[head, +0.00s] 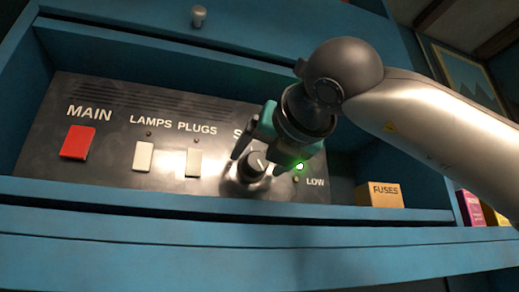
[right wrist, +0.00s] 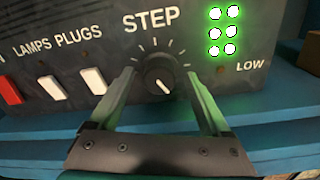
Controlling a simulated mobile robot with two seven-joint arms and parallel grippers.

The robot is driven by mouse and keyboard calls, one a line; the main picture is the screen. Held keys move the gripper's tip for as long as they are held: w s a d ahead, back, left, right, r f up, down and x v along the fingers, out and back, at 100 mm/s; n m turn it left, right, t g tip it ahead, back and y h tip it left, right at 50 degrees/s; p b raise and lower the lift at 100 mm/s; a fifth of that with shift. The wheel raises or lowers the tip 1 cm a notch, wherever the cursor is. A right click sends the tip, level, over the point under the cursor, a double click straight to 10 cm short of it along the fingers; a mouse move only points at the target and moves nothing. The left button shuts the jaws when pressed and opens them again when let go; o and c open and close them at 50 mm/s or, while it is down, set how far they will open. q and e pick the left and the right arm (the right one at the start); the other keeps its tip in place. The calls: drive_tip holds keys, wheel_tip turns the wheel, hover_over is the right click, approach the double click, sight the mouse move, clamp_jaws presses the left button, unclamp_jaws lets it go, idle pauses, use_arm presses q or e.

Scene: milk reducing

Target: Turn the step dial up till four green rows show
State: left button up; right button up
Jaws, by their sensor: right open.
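The step dial (right wrist: 160,75) is a round black knob with a white pointer line, under the word STEP on a dark panel (right wrist: 90,45). In the right wrist view its pointer slants toward the lower right. Green lamps (right wrist: 223,32) to its right show three lit rows of two. In the head view the dial (head: 254,165) is partly hidden by my right gripper (head: 257,163). That gripper is open, with one finger on each side of the dial; I cannot tell whether they touch it. My left gripper is not in view.
The red MAIN switch (head: 77,142) and the white LAMPS (head: 144,156) and PLUGS (head: 194,162) switches sit left of the dial. A small unlit lamp (right wrist: 220,71) is beside LOW. A FUSES box (head: 380,194) stands right of the panel. A blue ledge (head: 150,225) runs in front.

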drive_tip(key=shift+w+a, duration=0.1)
drive_tip(key=shift+w, duration=0.15)
clamp_jaws()
idle(0.6)
